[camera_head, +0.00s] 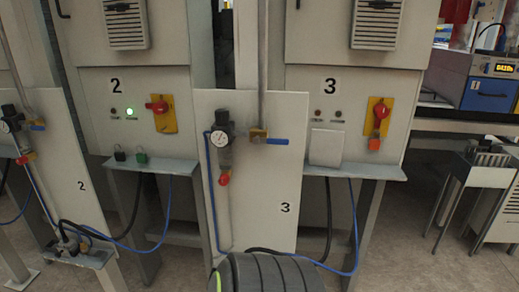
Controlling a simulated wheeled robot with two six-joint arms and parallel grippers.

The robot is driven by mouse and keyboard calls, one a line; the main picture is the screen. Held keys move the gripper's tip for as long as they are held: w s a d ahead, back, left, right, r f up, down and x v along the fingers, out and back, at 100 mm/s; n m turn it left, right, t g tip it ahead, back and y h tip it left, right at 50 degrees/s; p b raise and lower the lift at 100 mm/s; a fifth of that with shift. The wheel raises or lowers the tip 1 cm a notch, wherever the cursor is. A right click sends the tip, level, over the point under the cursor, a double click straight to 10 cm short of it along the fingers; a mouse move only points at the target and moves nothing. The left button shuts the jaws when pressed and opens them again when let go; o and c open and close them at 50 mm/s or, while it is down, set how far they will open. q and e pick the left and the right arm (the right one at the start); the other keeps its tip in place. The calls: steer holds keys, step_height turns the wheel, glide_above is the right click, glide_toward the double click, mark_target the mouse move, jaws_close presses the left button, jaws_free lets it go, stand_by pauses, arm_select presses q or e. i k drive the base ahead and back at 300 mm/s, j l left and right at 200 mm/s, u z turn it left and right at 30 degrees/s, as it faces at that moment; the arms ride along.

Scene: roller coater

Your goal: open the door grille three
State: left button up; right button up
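The cabinet marked 3 (425,90) stands right of centre. Its upper door (325,30) carries a grey louvred grille (378,22), cut off by the top edge of the picture. The door looks shut against the cabinet front, though its upper part is out of view. A small dark handle or latch shows at the door's left edge (298,4). Neither of my grippers is in view, so I cannot see whether they are open or shut.
A panel marked 3 (270,190) with a gauge, blue hose and blue-handled valve stands before the cabinet. A red rotary switch (381,111) and a shelf (385,172) sit below the door. Cabinet 2 (90,90) is at left, a small table (470,170) at right.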

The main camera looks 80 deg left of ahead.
mark_target(375, 24)
steer(key=k+l+u, duration=0.1)
steer(key=u, duration=3)
